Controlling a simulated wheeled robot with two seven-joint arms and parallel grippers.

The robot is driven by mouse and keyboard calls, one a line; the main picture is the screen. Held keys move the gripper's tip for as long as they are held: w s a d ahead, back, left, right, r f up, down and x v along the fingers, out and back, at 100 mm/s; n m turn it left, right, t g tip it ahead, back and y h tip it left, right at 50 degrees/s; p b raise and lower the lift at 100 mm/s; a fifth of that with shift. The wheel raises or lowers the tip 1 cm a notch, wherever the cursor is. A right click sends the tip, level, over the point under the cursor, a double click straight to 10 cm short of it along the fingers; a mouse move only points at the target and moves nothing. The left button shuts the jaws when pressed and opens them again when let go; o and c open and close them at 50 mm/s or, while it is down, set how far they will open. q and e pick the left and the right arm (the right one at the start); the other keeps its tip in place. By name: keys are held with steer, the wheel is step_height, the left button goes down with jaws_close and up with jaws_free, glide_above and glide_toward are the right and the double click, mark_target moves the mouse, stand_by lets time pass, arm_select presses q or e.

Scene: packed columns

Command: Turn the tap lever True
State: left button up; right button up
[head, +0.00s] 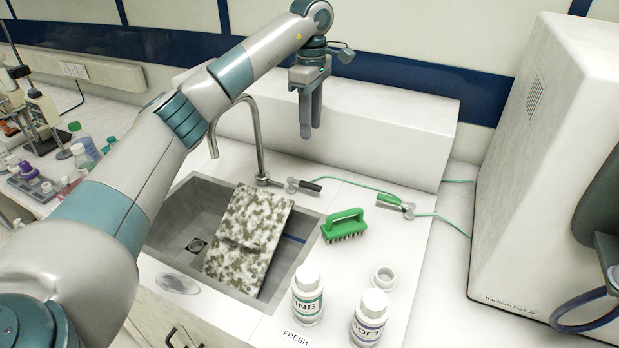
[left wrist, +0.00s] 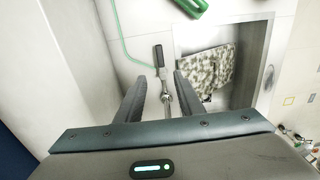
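The tap (head: 257,135) has a curved metal spout over the sink. Its lever (head: 305,186), with a black grip, lies at the tap's base on the counter behind the sink and points right. My left gripper (head: 306,132) hangs with its fingers down, above and behind the lever. In the left wrist view my left gripper (left wrist: 160,78) is open and empty, its fingers apart. The black lever grip (left wrist: 159,56) shows beyond the gap between the fingertips, clear of both. My right gripper is not in view.
A speckled cloth-like slab (head: 248,228) leans in the sink (head: 178,222). A green brush (head: 344,225), a small green-handled valve with a hose (head: 395,203) and white bottles (head: 307,295) stand right of it. A white ledge (head: 390,135) runs behind; a large white machine (head: 545,150) stands right.

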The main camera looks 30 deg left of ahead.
arm_select(q)
steer(key=shift+f, duration=0.1)
steer(key=p, duration=0.5)
glide_toward(310, 184)
step_height(310, 184, down, 6)
steer(key=shift+f, duration=0.9)
jaws_close()
